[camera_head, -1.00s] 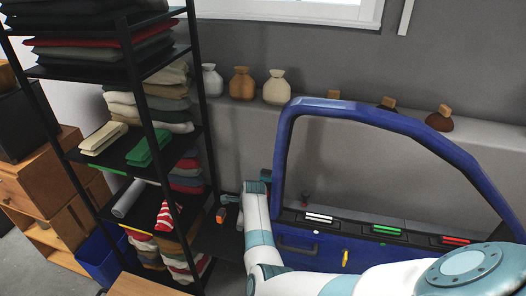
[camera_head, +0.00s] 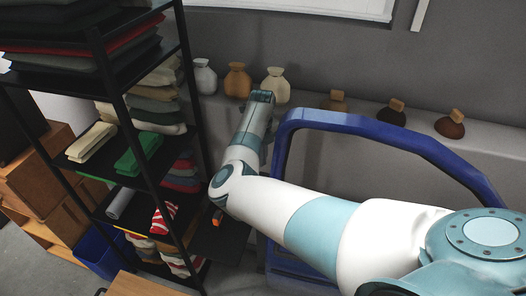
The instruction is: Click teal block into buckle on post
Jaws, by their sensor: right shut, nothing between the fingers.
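My right arm reaches in from the right across the blue car door (camera_head: 380,130). Its far end, with my right gripper (camera_head: 262,97), points up and away in front of the wall ledge, by the cream pot. The gripper is shut and empty; its fingertips are small and hard to make out. I cannot pick out the teal block or the buckle on its post. My arm covers much of the door and the area behind it. My left gripper is not in view.
A black shelf rack (camera_head: 150,165) with folded clothes stands at left. A small orange object (camera_head: 217,217) lies beside my arm. Grey, orange and cream pots (camera_head: 275,86) and brown ones stand on the ledge. A blue bin (camera_head: 98,250) is at lower left.

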